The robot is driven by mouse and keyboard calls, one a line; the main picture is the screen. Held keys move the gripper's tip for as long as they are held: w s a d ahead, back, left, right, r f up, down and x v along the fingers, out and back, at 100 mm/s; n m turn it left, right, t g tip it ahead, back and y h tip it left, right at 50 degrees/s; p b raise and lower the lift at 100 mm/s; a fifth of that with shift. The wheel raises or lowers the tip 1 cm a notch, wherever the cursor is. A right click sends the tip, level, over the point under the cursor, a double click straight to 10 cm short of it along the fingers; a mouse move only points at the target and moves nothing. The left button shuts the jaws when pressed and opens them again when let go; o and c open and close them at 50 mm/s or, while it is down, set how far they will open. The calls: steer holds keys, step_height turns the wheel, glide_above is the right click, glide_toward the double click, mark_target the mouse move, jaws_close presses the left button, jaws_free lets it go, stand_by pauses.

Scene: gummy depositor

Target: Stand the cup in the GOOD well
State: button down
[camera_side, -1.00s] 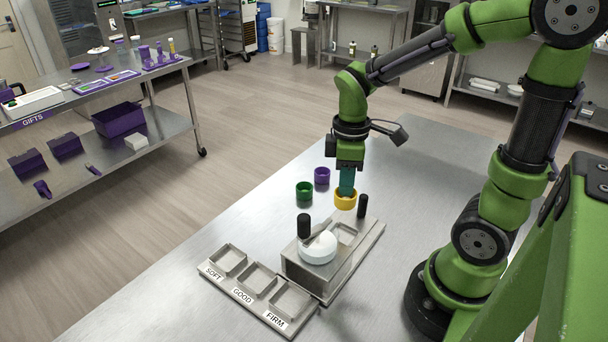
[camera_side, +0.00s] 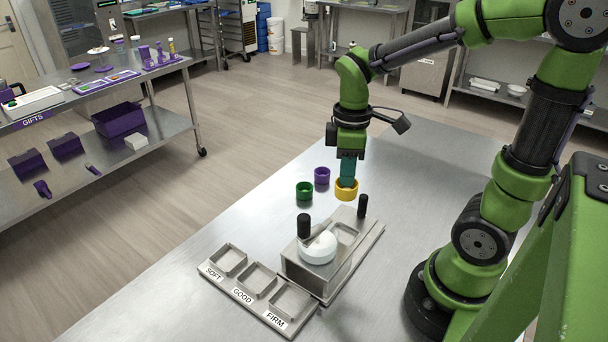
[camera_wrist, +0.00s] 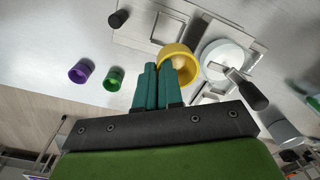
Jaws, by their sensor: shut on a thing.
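The yellow cup (camera_side: 346,191) is held in my gripper (camera_side: 347,178), whose teal fingers are shut on its wall. It is in the air above the far end of the metal depositor. In the wrist view the cup (camera_wrist: 188,75) shows beside the fingertips (camera_wrist: 163,68), with something small and pale inside it. The GOOD well (camera_side: 258,279) is the middle square of the three-well tray, left of the depositor and nearer the camera. It looks empty, and the cup is well away from it.
The metal depositor (camera_side: 300,275) carries a white round part (camera_side: 318,248) and two black upright handles (camera_side: 304,226), (camera_side: 362,206). A green cup (camera_side: 304,190) and a purple cup (camera_side: 322,175) stand behind it. The SOFT well (camera_side: 229,261) and FIRM well (camera_side: 291,301) flank GOOD.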

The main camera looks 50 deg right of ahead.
steer(key=shift+r, duration=2.55)
steer(key=w+a+f+n, duration=0.3)
steer(key=w+a+f, duration=0.1)
steer(key=a, duration=0.6)
steer(key=w+a+f+n, duration=0.3)
steer(key=w+a+f, duration=0.1)
steer(key=a, duration=0.6)
steer(key=shift+w+f, duration=0.15)
steer(key=shift+f, duration=0.65)
steer(key=shift+f, duration=3.1)
steer(key=shift+f, duration=0.15)
